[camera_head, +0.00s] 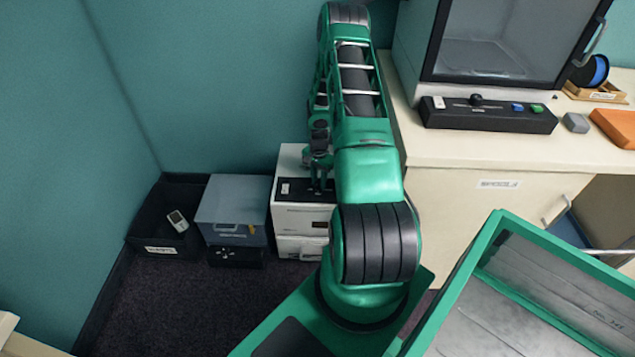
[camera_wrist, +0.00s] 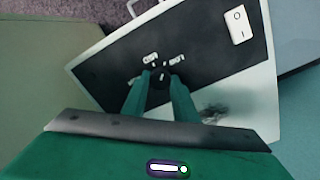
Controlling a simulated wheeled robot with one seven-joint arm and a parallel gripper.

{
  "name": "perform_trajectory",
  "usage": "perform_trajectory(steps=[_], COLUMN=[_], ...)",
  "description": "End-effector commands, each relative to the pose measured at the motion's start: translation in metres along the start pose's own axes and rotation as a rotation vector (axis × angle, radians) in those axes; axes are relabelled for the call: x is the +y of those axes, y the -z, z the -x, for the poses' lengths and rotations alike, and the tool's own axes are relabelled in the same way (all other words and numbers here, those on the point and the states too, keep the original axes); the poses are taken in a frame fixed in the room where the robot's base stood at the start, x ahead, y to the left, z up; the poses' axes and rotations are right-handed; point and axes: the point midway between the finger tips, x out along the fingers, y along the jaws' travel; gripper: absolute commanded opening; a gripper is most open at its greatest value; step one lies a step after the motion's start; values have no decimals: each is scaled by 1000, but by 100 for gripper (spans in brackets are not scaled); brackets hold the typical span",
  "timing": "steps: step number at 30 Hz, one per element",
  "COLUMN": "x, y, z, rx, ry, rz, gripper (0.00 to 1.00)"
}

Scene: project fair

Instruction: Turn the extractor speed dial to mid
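The extractor is a white box (camera_head: 303,216) with a black top panel, standing on the floor against the wall in the head view. In the wrist view its black panel (camera_wrist: 205,50) shows a round black speed dial (camera_wrist: 160,88) with small white labels around it, too small to read surely. A light mark shows on the dial. My gripper (camera_wrist: 161,78) has its two green fingers on either side of the dial, apparently touching it. In the head view my gripper (camera_head: 320,178) is over the box top, and the dial is hidden there.
A white rocker switch (camera_wrist: 238,25) sits on the same panel. Left of the extractor are a grey-blue box (camera_head: 234,205) and a black bin (camera_head: 165,222) holding a small device. A cream cabinet (camera_head: 480,190) stands right of my arm. The carpet in front is clear.

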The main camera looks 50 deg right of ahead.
Motion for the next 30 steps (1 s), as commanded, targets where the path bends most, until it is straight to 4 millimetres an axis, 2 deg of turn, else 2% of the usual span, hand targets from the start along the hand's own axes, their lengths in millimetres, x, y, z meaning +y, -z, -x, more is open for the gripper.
perform_trajectory(steps=[14,30], x=[-3,-4], y=[0,-2], z=[1,1], rx=[2,10], ry=[4,6], rz=[75,499], gripper=[4,4])
